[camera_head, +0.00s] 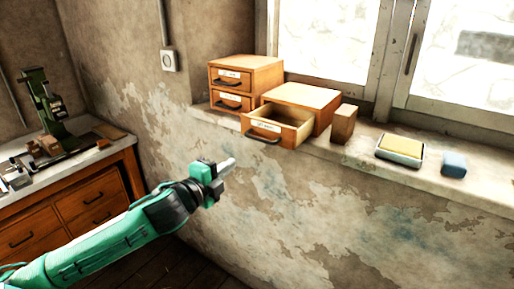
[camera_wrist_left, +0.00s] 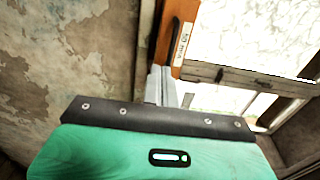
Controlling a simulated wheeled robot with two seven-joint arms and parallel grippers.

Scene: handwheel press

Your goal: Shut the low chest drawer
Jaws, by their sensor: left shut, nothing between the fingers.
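The low chest (camera_head: 301,97) is a wooden box on the window sill. Its single drawer (camera_head: 272,130) is pulled out toward the room, with a dark handle and a white label on its front. The inside of the drawer looks empty. My left gripper (camera_head: 229,164) is shut and empty, in the air in front of the wall, lower and to the left of the open drawer and apart from it. In the left wrist view, the closed fingers (camera_wrist_left: 166,88) show near an orange wooden front (camera_wrist_left: 174,50) with a dark handle and a label. My right gripper is not in view.
A taller two-drawer chest (camera_head: 245,79) stands left of the low chest. To the right on the sill are a wooden block (camera_head: 343,124), a dish with a yellow sponge (camera_head: 401,149) and a blue block (camera_head: 453,164). A workbench (camera_head: 75,179) with a press (camera_head: 46,110) stands at left.

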